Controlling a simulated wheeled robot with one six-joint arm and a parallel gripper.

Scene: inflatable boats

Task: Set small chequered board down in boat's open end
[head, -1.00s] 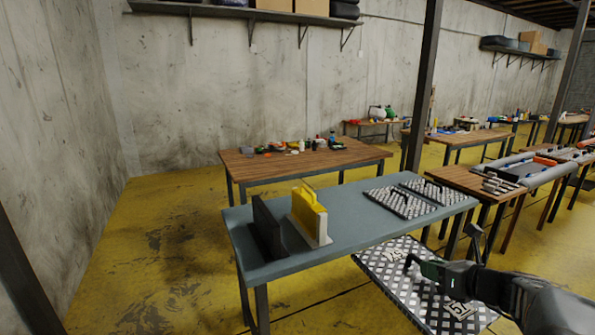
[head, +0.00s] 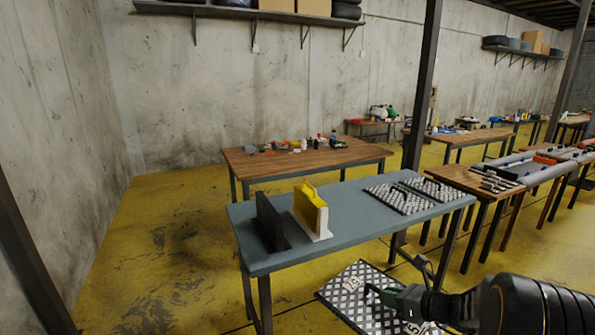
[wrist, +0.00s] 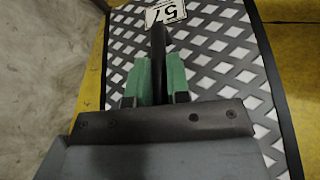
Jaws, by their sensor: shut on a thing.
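My gripper (head: 376,294), with green fingers, is shut on the black upright handle (wrist: 158,50) of a chequered board (head: 350,283). The board is black and pale with a dark edge and number labels; a "57" label shows in the wrist view. It hangs low in front of the blue-grey table, clear of its top, and my arm hides part of it. A grey-tubed boat (head: 545,175) lies across wooden tables at the right; I cannot make out its open end clearly. Whether the held board is the small one is hard to tell.
The blue-grey table (head: 345,212) bears two chequered boards with handles (head: 400,199) (head: 432,188), a yellow-and-white piece (head: 311,209) and a dark upright panel (head: 270,222). A dark post (head: 421,100) stands behind it. Yellow floor at the left is clear.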

